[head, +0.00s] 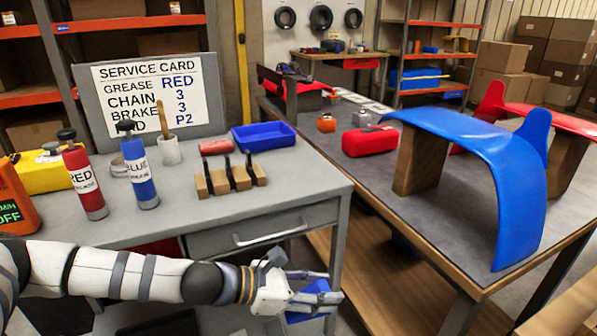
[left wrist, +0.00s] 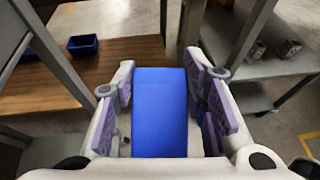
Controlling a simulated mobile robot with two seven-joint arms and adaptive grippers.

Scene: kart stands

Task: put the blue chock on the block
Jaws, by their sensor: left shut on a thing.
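My left gripper (head: 308,288) is shut on a blue block-shaped piece, the blue chock (head: 318,288). It holds the chock in the air in front of the grey bench, below the bench top. In the left wrist view the chock (left wrist: 160,112) fills the space between the finger pads of my gripper (left wrist: 165,95). A wooden block (head: 230,179) with several dark upright pieces stands on the grey bench. Two larger wooden blocks stand on the right table: a near one (head: 420,163) under the blue fender (head: 500,165), and a far one (head: 566,160) by the red fender. My right gripper is not in view.
The grey bench (head: 290,183) also holds a blue tray (head: 264,136), red and blue bottles, a cup and a service card. A red case (head: 369,141) sits on the right table. Its front left surface is clear. A dark blue bin (left wrist: 82,45) stands on a low wooden shelf.

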